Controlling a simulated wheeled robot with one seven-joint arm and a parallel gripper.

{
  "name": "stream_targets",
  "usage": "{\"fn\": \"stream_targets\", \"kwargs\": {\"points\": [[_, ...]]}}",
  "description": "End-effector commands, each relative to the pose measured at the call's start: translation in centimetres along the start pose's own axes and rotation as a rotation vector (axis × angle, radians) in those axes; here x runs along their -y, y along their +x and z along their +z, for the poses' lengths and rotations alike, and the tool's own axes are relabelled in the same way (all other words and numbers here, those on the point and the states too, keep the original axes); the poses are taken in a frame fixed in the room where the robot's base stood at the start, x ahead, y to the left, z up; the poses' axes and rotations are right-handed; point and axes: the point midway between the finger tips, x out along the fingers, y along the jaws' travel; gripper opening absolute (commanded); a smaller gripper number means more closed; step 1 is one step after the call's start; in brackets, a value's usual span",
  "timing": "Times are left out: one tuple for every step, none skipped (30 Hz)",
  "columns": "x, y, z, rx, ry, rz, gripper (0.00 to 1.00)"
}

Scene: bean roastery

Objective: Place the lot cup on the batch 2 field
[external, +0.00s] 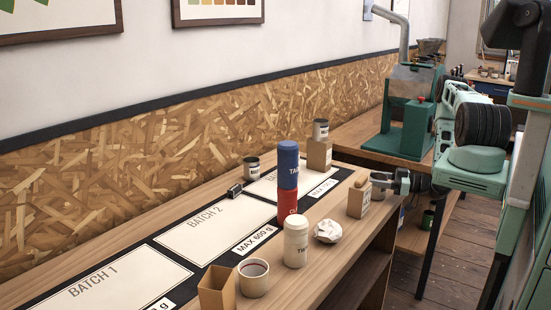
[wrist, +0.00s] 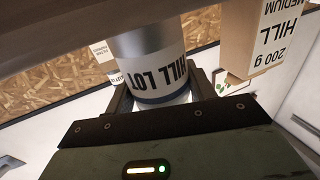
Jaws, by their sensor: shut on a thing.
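The lot cup (wrist: 155,75) is a grey-white cylinder with a silver band and black "HILL LOT" lettering, upside down in the wrist view. My gripper (wrist: 155,97) is shut on it, one finger on each side. In the external view my gripper (external: 385,181) is at the counter's right front, behind a tan "HILL 200 g" pack (external: 357,205) that hides the cup. That pack also stands close beside the cup in the wrist view (wrist: 265,40). I cannot tell whether the cup touches the counter. The batch 2 field (external: 205,226) is a bare white rectangle, left of my gripper.
A blue tin (external: 288,160) on a red tin (external: 287,207) stands between the field and my gripper. A black clip (external: 235,190) lies behind.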

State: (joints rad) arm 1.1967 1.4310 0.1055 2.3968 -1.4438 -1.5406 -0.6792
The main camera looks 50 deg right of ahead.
Motion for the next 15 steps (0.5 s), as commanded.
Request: {"fn": "stream_targets", "kwargs": {"points": [[0.0, 0.01, -0.01, 0.0, 0.0, 0.0, 0.25], [0.0, 0.01, -0.01, 0.0, 0.0, 0.0, 0.25], [0.01, 0.01, -0.01, 0.0, 0.0, 0.0, 0.25], [0.01, 0.01, 0.02, 0.0, 0.0, 0.0, 0.25], [0.01, 0.01, 0.1, 0.0, 0.0, 0.0, 0.25], [0.01, 0.01, 0.25, 0.0, 0.0, 0.0, 0.25], [0.01, 0.01, 0.37, 0.0, 0.0, 0.0, 0.25], [0.0, 0.01, 0.47, 0.0, 0.0, 0.0, 0.25], [0.0, 0.01, 0.36, 0.0, 0.0, 0.0, 0.63], [0.0, 0.01, 0.34, 0.0, 0.0, 0.0, 0.71], [0.0, 0.01, 0.33, 0.0, 0.0, 0.0, 0.76], [0.0, 0.01, 0.33, 0.0, 0.0, 0.0, 0.76], [0.0, 0.01, 0.33, 0.0, 0.0, 0.0, 0.76], [0.0, 0.01, 0.32, 0.0, 0.0, 0.0, 0.76], [0.0, 0.01, 0.32, 0.0, 0.0, 0.0, 0.76]]}}
